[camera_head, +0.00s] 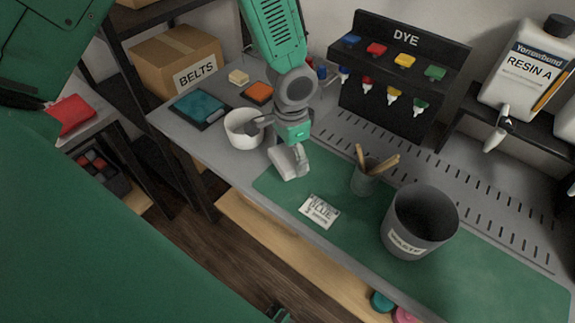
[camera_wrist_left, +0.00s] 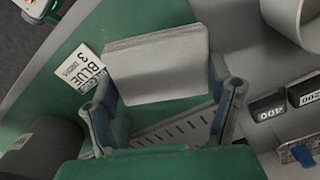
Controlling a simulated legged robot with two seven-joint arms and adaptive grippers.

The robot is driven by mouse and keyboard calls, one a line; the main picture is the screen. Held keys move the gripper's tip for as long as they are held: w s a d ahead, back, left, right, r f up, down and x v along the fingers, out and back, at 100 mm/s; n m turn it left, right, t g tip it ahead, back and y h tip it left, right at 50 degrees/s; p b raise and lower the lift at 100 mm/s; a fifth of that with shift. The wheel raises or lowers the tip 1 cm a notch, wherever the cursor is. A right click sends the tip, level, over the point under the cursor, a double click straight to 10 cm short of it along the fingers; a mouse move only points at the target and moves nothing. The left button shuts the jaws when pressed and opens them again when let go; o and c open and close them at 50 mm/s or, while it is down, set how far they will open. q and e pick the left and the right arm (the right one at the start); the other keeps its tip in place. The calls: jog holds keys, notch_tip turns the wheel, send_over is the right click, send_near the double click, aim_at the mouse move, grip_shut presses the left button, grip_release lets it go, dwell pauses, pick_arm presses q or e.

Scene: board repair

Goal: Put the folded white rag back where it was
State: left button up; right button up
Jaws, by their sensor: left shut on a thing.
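The folded white rag (camera_head: 289,163) hangs below my left gripper (camera_head: 287,147) near the left end of the green mat, just right of a white bowl (camera_head: 243,137). In the left wrist view the rag (camera_wrist_left: 157,62) is a flat pale block between the two fingers of my left gripper (camera_wrist_left: 163,78), which is shut on it. I cannot tell whether its underside touches the work surface.
A card reading BLUE (camera_head: 319,211), a cup of sticks (camera_head: 366,178) and a waste bin (camera_head: 417,225) are on the green mat (camera_head: 450,280). A teal pad (camera_head: 199,108), an orange block (camera_head: 258,92) and the dye rack (camera_head: 392,110) are behind. Mat around the card is clear.

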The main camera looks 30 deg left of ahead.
aim_at(291, 155)
pick_arm(q)
jog(key=shift+d+f, duration=0.6)
jog(key=shift+d, duration=0.05)
jog(key=f, duration=0.2)
jog(key=a+f, duration=0.1)
jog(key=f, duration=0.1)
jog(key=shift+a+r, duration=0.1)
jog(key=shift+a, duration=0.1)
jog(key=o, duration=1.1)
jog(key=shift+a, duration=0.1)
jog(key=shift+d+r, duration=0.15)
jog(key=shift+d, duration=0.45)
jog(key=shift+d+r, duration=0.1)
jog(key=shift+r, duration=0.2)
jog(key=r, duration=0.7)
jog(key=a+r, duration=0.1)
jog(key=r, duration=0.2)
jog(key=shift+r+p, duration=0.15)
jog(key=shift+p, duration=0.25)
jog(key=shift+d+r, duration=0.15)
jog(key=shift+r, duration=0.2)
jog(key=shift+d+r, duration=0.2)
jog(key=shift+d, duration=0.05)
pick_arm(e)
jog(key=shift+d+r, duration=0.2)
jog(key=shift+d, duration=0.4)
